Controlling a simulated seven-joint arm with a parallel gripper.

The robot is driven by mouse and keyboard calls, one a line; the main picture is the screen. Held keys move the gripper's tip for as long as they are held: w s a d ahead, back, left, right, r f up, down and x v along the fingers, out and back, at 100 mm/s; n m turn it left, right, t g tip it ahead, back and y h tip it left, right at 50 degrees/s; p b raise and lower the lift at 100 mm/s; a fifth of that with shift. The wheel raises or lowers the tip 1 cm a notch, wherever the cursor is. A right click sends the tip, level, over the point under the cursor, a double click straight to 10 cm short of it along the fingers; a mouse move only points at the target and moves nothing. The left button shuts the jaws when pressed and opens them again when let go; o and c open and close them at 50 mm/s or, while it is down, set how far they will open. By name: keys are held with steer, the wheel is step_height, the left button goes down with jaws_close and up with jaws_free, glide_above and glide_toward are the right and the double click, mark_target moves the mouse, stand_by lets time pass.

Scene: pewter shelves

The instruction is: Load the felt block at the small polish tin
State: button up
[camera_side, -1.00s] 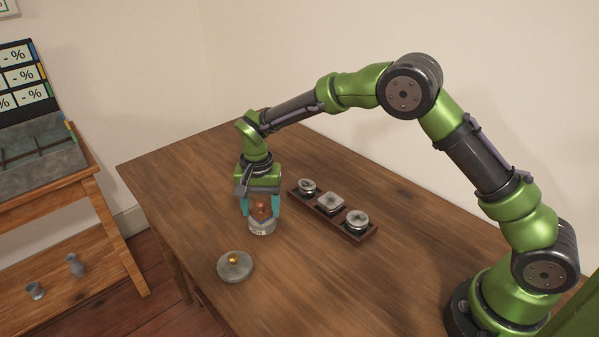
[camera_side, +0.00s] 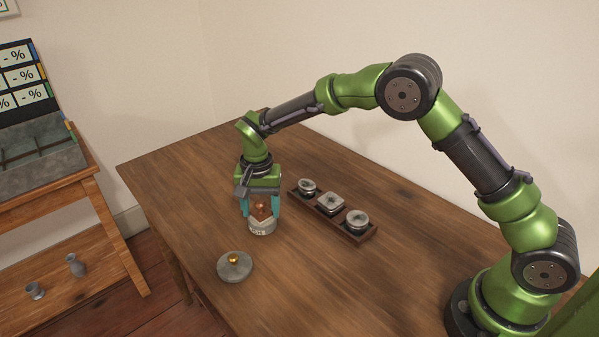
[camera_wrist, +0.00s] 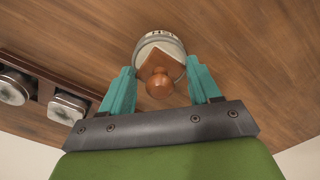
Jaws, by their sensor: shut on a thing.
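The felt block (camera_wrist: 158,66) has a brown wooden back with a round knob, and cream felt shows at its edges. My gripper (camera_side: 262,207) is shut on it, with one teal finger on either side; the fingers also show in the wrist view (camera_wrist: 162,85). The small polish tin (camera_side: 262,227) is round and grey with a pale lettered band. It stands on the table right under the block, and in the wrist view its lettered side (camera_wrist: 162,35) shows beyond the block. I cannot tell whether the felt touches what is inside the tin.
A dark wooden tray (camera_side: 374,231) holds three silvery pieces to the right of my gripper. A round grey lidded piece with a gold knob (camera_side: 235,268) sits near the front edge of the table (camera_side: 180,180). The table's left part is clear.

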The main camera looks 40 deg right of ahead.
mark_target(260, 202)
steer(key=shift+r, duration=3.5)
